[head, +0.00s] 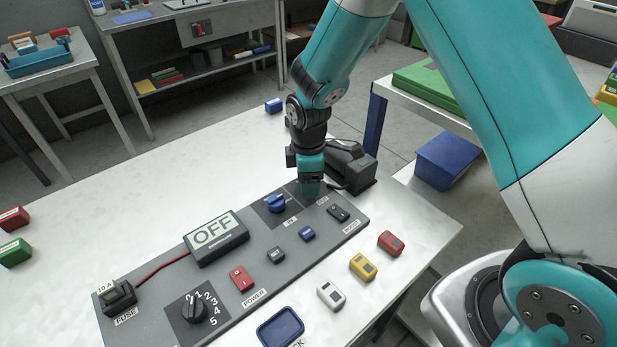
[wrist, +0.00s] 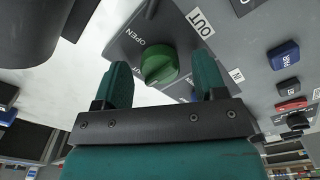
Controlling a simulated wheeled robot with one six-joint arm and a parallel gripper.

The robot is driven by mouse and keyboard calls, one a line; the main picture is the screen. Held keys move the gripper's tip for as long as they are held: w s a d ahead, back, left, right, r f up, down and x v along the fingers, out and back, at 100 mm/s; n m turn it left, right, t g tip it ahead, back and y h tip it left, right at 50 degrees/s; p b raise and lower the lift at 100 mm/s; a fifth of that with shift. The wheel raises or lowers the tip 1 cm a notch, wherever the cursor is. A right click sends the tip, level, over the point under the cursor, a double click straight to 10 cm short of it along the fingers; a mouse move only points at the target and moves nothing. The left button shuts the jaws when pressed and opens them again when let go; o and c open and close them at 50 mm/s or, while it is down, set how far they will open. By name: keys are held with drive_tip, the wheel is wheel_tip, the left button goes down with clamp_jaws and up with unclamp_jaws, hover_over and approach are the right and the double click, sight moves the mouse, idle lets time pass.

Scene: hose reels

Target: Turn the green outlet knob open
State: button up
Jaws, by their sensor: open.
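The green outlet knob (wrist: 158,66) shows in the wrist view on a dark plate, with "OPEN" printed above it and an "OUT" label beside it. My gripper (head: 311,190) is open and points down over the far right part of the grey panel (head: 145,322). In the wrist view its two fingers appear on either side of the knob, with gaps; I cannot tell whether the tips reach down past its top. In the head view the gripper hides the green knob.
A blue knob (head: 276,203) stands just left of my gripper, and a black rocker switch (head: 339,213) to its right. An OFF display (head: 215,239) and a dial (head: 194,308) sit farther left. A bulky black object (head: 348,168) lies close behind the gripper. The table's left side is mostly clear.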

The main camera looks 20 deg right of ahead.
drive_tip(key=shift+f, duration=0.2)
drive_tip(key=c, duration=0.9)
